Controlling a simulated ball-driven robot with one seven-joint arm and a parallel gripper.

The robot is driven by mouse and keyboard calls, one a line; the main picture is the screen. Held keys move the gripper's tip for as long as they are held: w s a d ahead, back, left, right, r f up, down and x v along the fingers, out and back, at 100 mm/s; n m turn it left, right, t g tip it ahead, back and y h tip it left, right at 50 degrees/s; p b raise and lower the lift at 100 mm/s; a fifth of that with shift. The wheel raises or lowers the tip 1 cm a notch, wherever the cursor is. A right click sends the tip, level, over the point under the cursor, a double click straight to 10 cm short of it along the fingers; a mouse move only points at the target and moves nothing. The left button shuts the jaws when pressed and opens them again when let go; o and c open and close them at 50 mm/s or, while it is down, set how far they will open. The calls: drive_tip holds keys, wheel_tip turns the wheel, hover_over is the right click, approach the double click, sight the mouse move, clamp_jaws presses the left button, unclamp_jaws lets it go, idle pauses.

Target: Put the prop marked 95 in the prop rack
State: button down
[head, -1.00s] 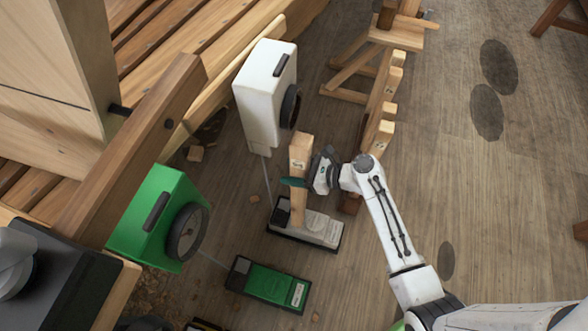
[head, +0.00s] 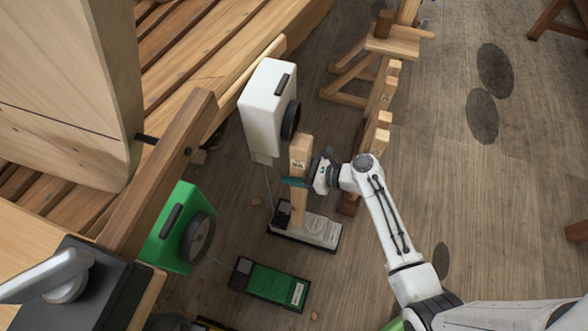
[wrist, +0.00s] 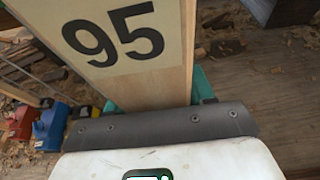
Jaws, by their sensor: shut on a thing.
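The prop marked 95 (head: 299,158) is a pale wooden post, standing roughly upright in my gripper. Its large black 95 label (wrist: 112,35) fills the top of the wrist view. My gripper (head: 294,182) is shut on the post, with teal fingers around its middle; teal also shows behind the post in the wrist view. The prop rack seems to be the long wooden frame (head: 368,145) with several upright pieces, to the right of and beyond my gripper. I cannot tell whether the post's foot is clear of the things below.
A white case (head: 262,105) with a dial hangs left of the post. A green case (head: 167,235) is at lower left. A white-and-black floor unit (head: 318,232) and a green one (head: 270,284) lie below. Open floor (head: 470,190) is at right.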

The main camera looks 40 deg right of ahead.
drive_tip(key=shift+r, duration=0.25)
drive_tip(key=s+d+p, duration=0.3)
drive_tip(key=s+d, duration=0.4)
drive_tip(key=s, duration=0.3)
drive_tip(key=shift+s+d, duration=0.2)
drive_tip(key=shift+d, duration=0.15)
idle(0.6)
